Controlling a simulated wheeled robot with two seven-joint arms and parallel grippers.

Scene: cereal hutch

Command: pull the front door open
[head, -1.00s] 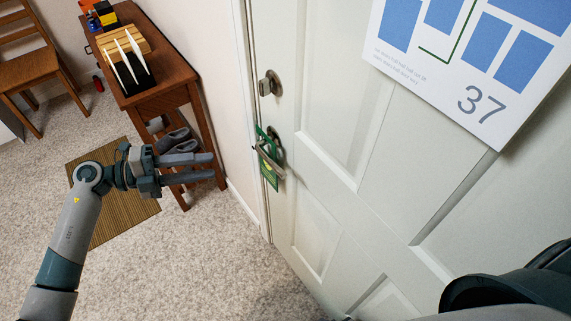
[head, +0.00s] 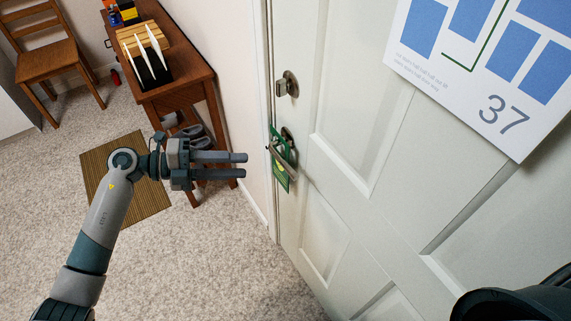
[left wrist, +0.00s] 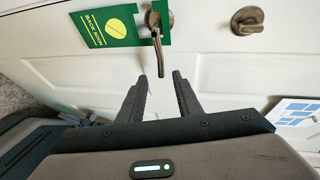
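The white front door (head: 330,150) is shut in its frame and fills the right of the head view. Its lever handle (head: 284,157) is metal, with a green hanging tag (head: 280,172) looped on it. In the left wrist view the handle (left wrist: 159,55) points down the picture toward the gap between my fingers, with the tag (left wrist: 108,26) beside it. My left gripper (head: 246,163) is open and empty, its fingertips a short way left of the handle. The fingers (left wrist: 159,78) also show in the left wrist view. My right gripper is not in view.
A deadbolt knob (head: 287,84) sits above the handle. A poster (head: 480,70) with "37" is on the door. A wooden side table (head: 175,90) with a rack of envelopes stands by the wall. A mat (head: 125,180) lies on open carpet; a chair (head: 50,60) stands behind.

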